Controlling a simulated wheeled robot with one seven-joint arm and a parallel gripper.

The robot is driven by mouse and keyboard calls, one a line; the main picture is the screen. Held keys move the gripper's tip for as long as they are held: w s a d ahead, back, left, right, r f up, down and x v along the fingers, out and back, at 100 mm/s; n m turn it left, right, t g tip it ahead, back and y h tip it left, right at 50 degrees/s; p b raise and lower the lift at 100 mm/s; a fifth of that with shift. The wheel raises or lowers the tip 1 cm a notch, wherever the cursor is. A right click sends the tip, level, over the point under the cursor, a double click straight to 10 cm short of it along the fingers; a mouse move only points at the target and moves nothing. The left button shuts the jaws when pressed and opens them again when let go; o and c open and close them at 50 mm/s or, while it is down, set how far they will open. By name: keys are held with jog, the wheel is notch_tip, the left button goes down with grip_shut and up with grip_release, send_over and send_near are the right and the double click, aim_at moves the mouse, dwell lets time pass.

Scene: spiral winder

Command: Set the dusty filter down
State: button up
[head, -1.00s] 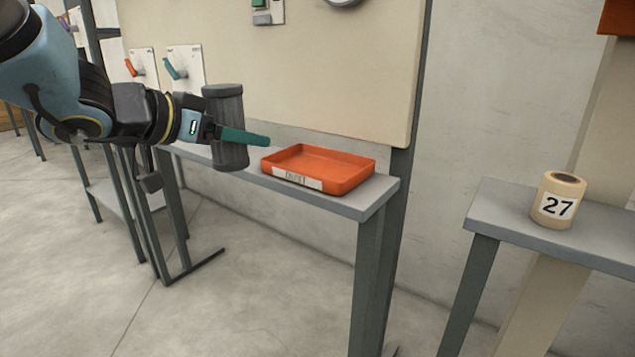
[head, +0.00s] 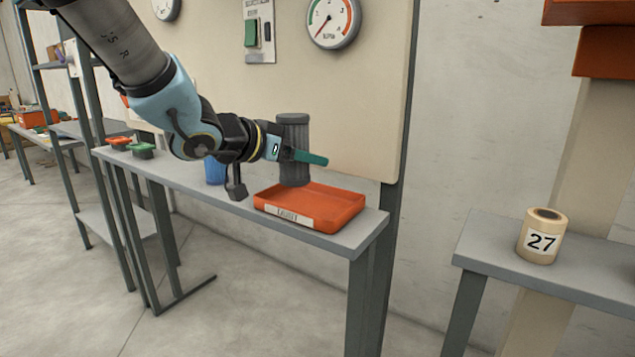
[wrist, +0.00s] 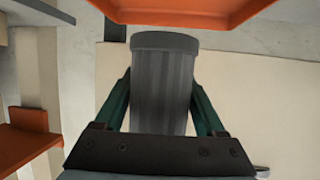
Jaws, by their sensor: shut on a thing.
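The dusty filter (head: 294,133) is a dark grey ribbed cylinder, held upright in my gripper (head: 300,156). In the wrist view the filter (wrist: 163,85) sits between the two green fingers of my gripper (wrist: 160,100), which are shut on it. An orange tray (head: 335,222) with a label on its front lies on the narrow grey bench (head: 215,202). In the head view the filter's lower end overlaps the tray's back left part; whether it touches the tray is unclear. The tray also shows at the top of the wrist view (wrist: 190,15).
A blue container (head: 214,170) stands on the bench left of the tray. A roll marked 27 (head: 541,238) stands on a separate right-hand bench. A gauge panel (head: 375,120) rises behind.

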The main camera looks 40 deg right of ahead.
jog(key=x, duration=0.5)
jog(key=shift+w+f, duration=0.1)
jog(key=shift+w, duration=0.25)
notch_tip(320, 180, down, 4)
jog(key=shift+f+b, duration=0.25)
jog(key=shift+b, duration=0.3)
jog(key=shift+w+d+f, duration=0.1)
jog(key=shift+d+f, duration=0.05)
jog(key=shift+f, duration=0.1)
jog(key=o, duration=1.6)
jog(key=shift+f, duration=0.1)
jog(key=shift+c, duration=0.2)
